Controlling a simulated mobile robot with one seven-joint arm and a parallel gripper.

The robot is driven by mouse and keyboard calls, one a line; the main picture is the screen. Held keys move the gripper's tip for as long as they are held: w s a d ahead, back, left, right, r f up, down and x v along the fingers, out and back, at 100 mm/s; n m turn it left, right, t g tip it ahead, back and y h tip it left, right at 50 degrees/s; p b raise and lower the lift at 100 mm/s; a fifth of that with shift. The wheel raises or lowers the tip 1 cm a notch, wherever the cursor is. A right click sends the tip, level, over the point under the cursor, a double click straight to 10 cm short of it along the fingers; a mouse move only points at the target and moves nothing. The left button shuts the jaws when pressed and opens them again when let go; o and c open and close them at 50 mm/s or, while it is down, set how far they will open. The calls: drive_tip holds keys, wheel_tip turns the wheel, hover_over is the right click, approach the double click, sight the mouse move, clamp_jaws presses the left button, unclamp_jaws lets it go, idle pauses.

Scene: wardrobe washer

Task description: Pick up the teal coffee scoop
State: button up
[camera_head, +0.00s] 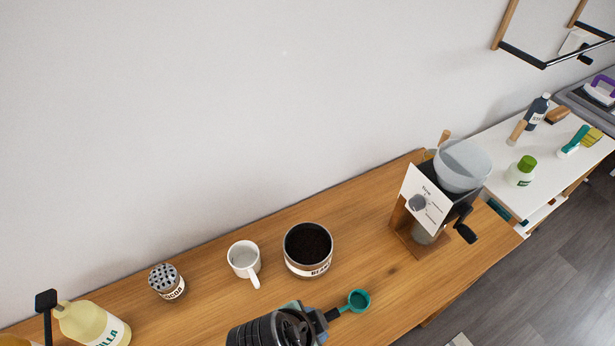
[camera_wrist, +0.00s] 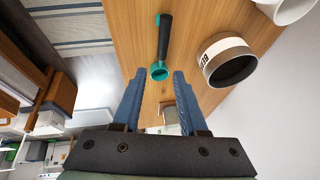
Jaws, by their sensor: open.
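The teal coffee scoop (camera_head: 359,300) lies on the wooden counter, right of my arm in the head view, with its dark handle partly hidden by my arm. In the wrist view the scoop (camera_wrist: 164,38) shows whole, with a black handle, a teal tip at the far end and its teal bowl at the near end. My gripper (camera_wrist: 160,76) is open and empty. Its two blue fingers point toward the scoop, and the bowl appears in line with the gap between the fingertips. The fingers are not clearly seen in the head view.
A jar of dark grounds (camera_head: 307,246) stands close to the scoop, also in the wrist view (camera_wrist: 228,60). A white mug (camera_head: 243,259), cocoa shaker (camera_head: 167,282) and yellow bottle (camera_head: 92,322) stand left. A grinder (camera_head: 430,205) stands right.

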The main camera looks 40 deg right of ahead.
drive_tip(key=p, duration=0.1)
hover_over(327, 317)
drive_tip(key=s+a, duration=0.1)
drive_tip(key=a, duration=0.1)
wheel_tip(327, 317, down, 7)
drive_tip(key=shift+d+r, duration=0.1)
drive_tip(key=shift+w+a+p+x, duration=0.15)
drive_tip(key=shift+p+x, duration=0.2)
drive_tip(key=shift+x, duration=0.95)
drive_tip(key=shift+w+a+p+x, duration=0.1)
drive_tip(key=shift+p+x, duration=0.2)
drive_tip(key=shift+x, duration=1)
drive_tip(key=shift+c, duration=0.2)
clamp_jaws()
